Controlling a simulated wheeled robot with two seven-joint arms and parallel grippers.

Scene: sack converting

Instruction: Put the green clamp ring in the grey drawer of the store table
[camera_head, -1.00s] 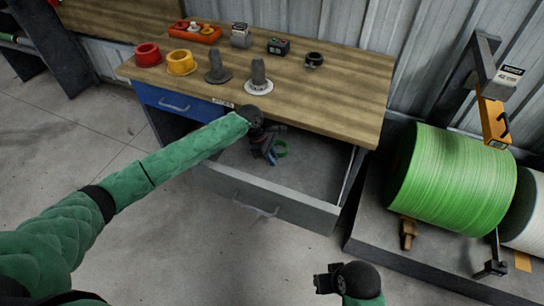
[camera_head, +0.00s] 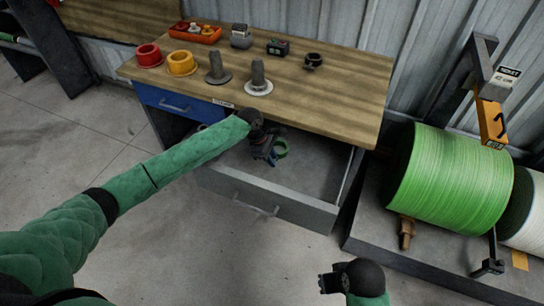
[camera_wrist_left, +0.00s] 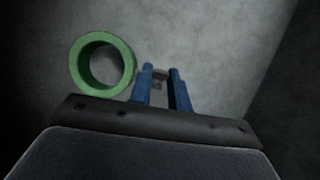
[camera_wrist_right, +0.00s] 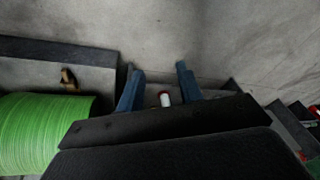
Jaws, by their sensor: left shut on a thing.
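The green clamp ring (camera_head: 281,149) is inside the open grey drawer (camera_head: 318,176) of the store table (camera_head: 330,97), low over the drawer floor; whether it touches the floor I cannot tell. My left gripper (camera_head: 272,159) reaches down into the drawer. In the left wrist view the ring (camera_wrist_left: 77,64) sits just left of the blue fingers (camera_wrist_left: 160,72), which are close together with a small grey part between them, seemingly the ring's lug. My right gripper (camera_head: 325,283) is away from the table, open and empty in the right wrist view (camera_wrist_right: 160,68).
The blue drawer (camera_head: 173,104) beside the grey one is shut. The table top holds a red collar (camera_head: 149,56), a yellow collar (camera_head: 181,63), grey posts (camera_head: 258,76), a black ring (camera_head: 313,61) and an orange tray (camera_head: 196,33). A large green reel (camera_head: 450,184) stands at right.

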